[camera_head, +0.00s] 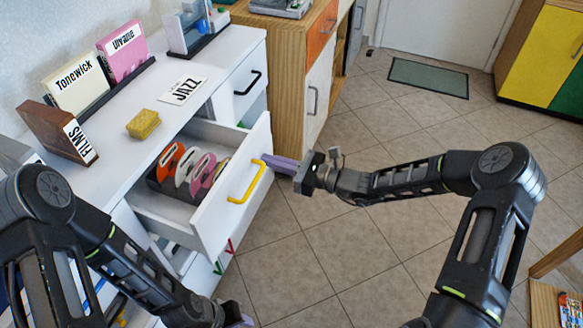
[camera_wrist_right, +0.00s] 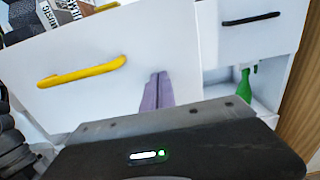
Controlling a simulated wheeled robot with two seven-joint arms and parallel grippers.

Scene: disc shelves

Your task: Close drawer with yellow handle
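The white drawer with a yellow handle (camera_head: 246,181) is pulled out of the white cabinet (camera_head: 197,102) and holds several colored discs (camera_head: 187,172). My right gripper (camera_head: 270,160) has purple fingers pressed together with nothing between them. Its tips are at the drawer front, right of the handle; I cannot tell if they touch. In the right wrist view, the fingers (camera_wrist_right: 158,76) show against the white front, apart from the yellow handle (camera_wrist_right: 82,72).
On the cabinet top are a yellow sponge (camera_head: 143,124), a JAZZ card (camera_head: 184,90) and a brown FILMS block (camera_head: 57,131). A drawer with a black handle (camera_head: 248,83) is beside the open one. A wooden cabinet (camera_head: 275,75) stands behind.

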